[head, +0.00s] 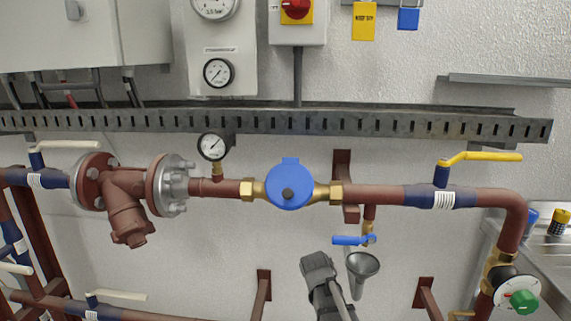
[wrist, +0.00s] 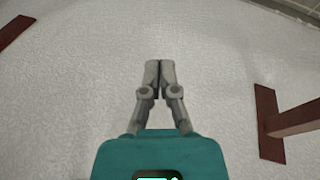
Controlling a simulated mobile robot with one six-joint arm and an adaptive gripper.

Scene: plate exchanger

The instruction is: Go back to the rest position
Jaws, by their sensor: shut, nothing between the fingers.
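My gripper (wrist: 159,66) is in the middle of the wrist view with its two grey fingers together and nothing between them. Behind the fingers is only the white textured wall (wrist: 75,80). In the head view part of my gripper (head: 316,262) shows at the bottom centre, in front of the wall. It is below the red-brown pipe (head: 380,194) and left of a grey funnel (head: 361,266). From this view I cannot tell whether it touches anything.
A blue round meter (head: 290,187) sits on the pipe above my gripper. A small blue-handled tap (head: 352,240) is just above the funnel. A yellow-handled valve (head: 478,157) is at right. Brown brackets (wrist: 268,122) stick out of the wall.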

